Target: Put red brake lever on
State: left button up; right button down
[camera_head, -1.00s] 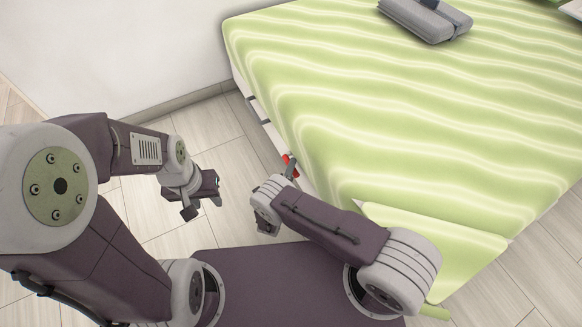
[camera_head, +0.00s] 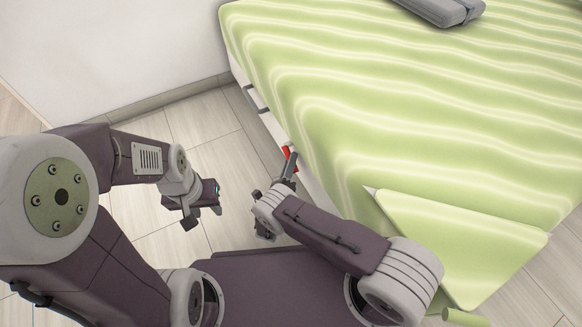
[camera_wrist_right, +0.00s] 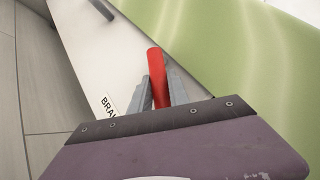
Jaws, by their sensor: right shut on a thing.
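The red brake lever (camera_head: 287,152) sticks out from the white side panel below the green bed's edge. In the right wrist view the lever (camera_wrist_right: 156,72) is a red rod rising between the two grey fingers of my right gripper (camera_wrist_right: 160,92). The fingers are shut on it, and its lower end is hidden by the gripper. In the head view my right gripper (camera_head: 288,168) reaches up to the lever, with the grip itself small. My left gripper (camera_head: 203,212) hangs over the floor left of the bed, with its fingers apart and nothing between them.
A white panel (camera_wrist_right: 75,50) with a partly hidden label starting "BRA" runs along the bed's side. A dark handle (camera_wrist_right: 102,9) sits further along it. The green wavy-patterned bed (camera_head: 400,110) fills the right. A white wall (camera_head: 110,60) stands left; floor between is clear.

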pick_arm(q)
jog(key=shift+f+b, duration=0.9)
jog(key=shift+f, duration=0.4)
pick_arm(e)
jog(key=shift+w+a+f+m+t+h, duration=0.1)
jog(key=shift+f+m+t+h, duration=0.2)
jog(key=shift+m+h, duration=0.15)
jog(key=c, duration=1.5)
grip_release()
